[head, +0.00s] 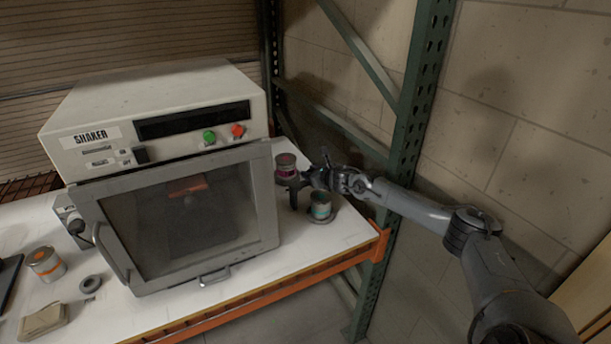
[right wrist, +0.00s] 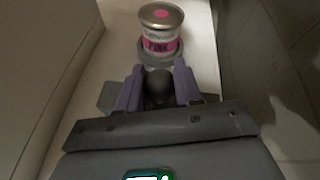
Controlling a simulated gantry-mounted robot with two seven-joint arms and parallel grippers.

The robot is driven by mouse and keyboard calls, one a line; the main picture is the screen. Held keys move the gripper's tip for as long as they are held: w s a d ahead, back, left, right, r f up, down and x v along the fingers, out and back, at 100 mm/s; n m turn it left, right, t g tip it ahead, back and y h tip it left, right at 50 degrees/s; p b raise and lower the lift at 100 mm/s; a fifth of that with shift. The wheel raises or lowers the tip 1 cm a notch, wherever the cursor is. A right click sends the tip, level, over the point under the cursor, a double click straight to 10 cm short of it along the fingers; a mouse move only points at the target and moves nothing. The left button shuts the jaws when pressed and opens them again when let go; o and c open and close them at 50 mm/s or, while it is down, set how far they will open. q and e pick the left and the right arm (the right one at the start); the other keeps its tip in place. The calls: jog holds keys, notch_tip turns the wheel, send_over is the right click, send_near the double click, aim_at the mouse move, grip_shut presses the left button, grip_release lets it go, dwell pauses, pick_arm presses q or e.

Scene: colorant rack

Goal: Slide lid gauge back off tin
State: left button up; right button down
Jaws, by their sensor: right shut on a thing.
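A pink-labelled tin (head: 287,163) with a metal lid stands upright to the right of the shaker. It also shows at the top of the right wrist view (right wrist: 160,28), with the word PINK on its label. A grey ring-like part, which looks like the lid gauge (right wrist: 160,57), sits around or against the lower part of this tin; I cannot tell which. My right gripper (head: 307,180) is shut on its dark rounded grip (right wrist: 158,86), with a finger on each side, just short of the tin. My left gripper is not in view.
The shaker (head: 165,165) stands close left of my right gripper. A teal-banded tin (head: 320,206) stands just in front. A green rack post (head: 412,110) rises at right.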

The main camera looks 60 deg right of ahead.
jog(key=c, duration=1.2)
grip_release()
jog(key=shift+s+d+f, duration=0.1)
jog(key=shift+f, duration=0.15)
jog(key=o, duration=0.4)
jog(key=shift+w+d+r, duration=0.1)
jog(key=shift+w+r, duration=0.15)
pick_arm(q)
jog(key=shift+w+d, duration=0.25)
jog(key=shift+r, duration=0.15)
pick_arm(e)
jog(key=shift+s, duration=0.15)
